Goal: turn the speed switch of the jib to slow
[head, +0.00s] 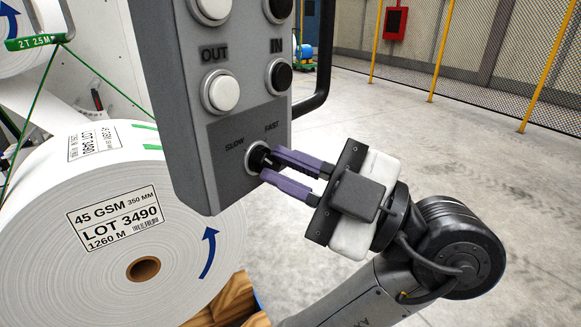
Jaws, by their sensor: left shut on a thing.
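The grey control pendant (240,120) of the jib hangs upright in the head view. Its speed switch (257,158) is a black knob in a light ring low on the panel, with SLOW printed to its upper left and FAST to its upper right. My left gripper (264,168) has its purple fingers shut on the knob from the right. The fingers cover part of the knob, and I cannot tell which mark it points at. My right gripper is not in view.
Above the switch are white and black push buttons (221,91), with OUT and IN labels. A black handle bar (325,60) runs along the pendant's right side. A large white roll (120,215) labelled LOT 3490 stands behind on the left. Open concrete floor (440,150) lies to the right.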

